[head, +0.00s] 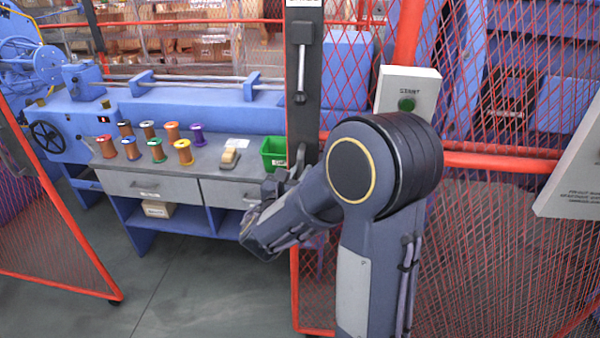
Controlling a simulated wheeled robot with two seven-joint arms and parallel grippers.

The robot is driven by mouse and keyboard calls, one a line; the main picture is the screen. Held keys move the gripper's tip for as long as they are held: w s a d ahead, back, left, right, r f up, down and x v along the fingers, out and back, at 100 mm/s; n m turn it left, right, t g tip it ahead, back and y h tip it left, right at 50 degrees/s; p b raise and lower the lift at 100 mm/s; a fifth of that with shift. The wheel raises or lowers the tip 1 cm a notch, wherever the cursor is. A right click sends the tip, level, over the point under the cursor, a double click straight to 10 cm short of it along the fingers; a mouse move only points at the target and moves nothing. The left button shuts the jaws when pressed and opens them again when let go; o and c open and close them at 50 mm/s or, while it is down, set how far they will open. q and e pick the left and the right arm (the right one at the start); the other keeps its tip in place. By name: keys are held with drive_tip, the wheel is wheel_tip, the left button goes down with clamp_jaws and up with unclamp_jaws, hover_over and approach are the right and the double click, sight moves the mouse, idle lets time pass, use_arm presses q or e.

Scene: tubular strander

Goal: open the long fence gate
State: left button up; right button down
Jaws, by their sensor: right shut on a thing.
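A red-framed mesh panel with a dark vertical plate (303,120) stands at the centre. The plate carries a handle or bolt (300,75). Another red mesh panel (45,235) stands at the left, with a wide gap between the two. I cannot tell for sure which is the long gate's leaf. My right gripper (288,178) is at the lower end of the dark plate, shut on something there. My own forearm and wrist partly hide the fingers and what they hold. My left gripper is out of view.
Beyond the gap is a grey-topped workbench (200,165) with several coloured spools, a brush and a green bin (273,152). Blue machinery stands behind. A START button box (408,90) is on the red post at right. Bare floor (190,290) lies in the gap.

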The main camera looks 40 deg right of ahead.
drive_tip(key=shift+f, duration=0.1)
drive_tip(key=c, duration=1.5)
unclamp_jaws()
drive_tip(key=v, duration=0.7)
drive_tip(key=shift+s+a, duration=0.2)
drive_tip(key=shift+a, duration=0.15)
